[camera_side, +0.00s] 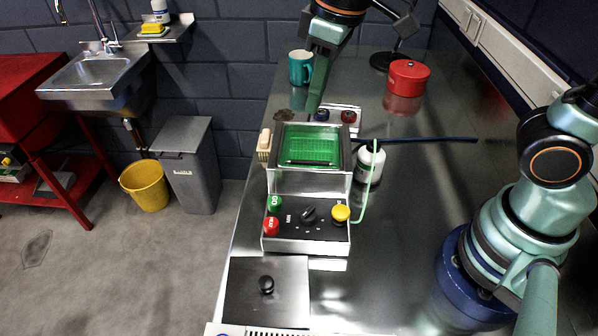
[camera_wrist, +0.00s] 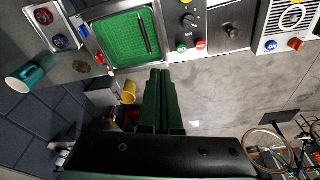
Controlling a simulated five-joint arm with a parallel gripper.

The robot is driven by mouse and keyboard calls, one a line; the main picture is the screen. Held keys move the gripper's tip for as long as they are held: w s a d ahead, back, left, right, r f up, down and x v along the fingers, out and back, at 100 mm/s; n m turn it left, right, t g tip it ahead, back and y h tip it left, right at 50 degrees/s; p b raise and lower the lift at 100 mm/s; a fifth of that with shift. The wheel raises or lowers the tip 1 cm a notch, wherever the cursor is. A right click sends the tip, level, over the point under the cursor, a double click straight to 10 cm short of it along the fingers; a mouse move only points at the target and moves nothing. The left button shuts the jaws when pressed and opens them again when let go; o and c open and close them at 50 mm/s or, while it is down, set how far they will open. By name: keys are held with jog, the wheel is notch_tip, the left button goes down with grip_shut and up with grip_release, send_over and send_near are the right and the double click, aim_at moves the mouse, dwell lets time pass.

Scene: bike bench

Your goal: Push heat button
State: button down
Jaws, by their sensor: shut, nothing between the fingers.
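The bath unit's control panel (camera_side: 307,232) has a green button (camera_side: 274,203) and a red button (camera_side: 271,225) at its left, a black knob (camera_side: 309,214) in the middle and a yellow button (camera_side: 341,213) at its right. The button labels are too small to read surely. My gripper (camera_side: 313,110) is shut and empty, pointing down at the back-left of the bath, apart from these buttons. In the wrist view my gripper (camera_wrist: 160,72) has its fingers together; the green button (camera_wrist: 182,47) and red button (camera_wrist: 200,44) show right of the tips.
The bath holds a green basket (camera_side: 308,150). Behind it is a small box with a blue knob (camera_side: 321,115) and red knob (camera_side: 348,116), close to my fingertips. A teal mug (camera_side: 300,67), red pot (camera_side: 408,77) and white bottle (camera_side: 369,163) stand nearby. The bench's right side has free room.

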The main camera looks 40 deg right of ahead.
aim_at(273, 223)
jog(key=s+a+f+n+g, duration=0.1)
jog(key=a+f+n+g, duration=0.1)
jog(key=a, duration=0.8)
jog(key=shift+s+a+f+n+h, duration=0.15)
jog(key=shift+a+f+n+h, duration=0.25)
jog(key=shift+f+n, duration=0.3)
notch_tip(273, 223, down, 14)
jog(key=shift+d+r, duration=0.1)
jog(key=shift+s+f, duration=0.1)
jog(key=shift+f, duration=0.9)
notch_tip(273, 223, up, 14)
jog(key=shift+w+r, duration=0.25)
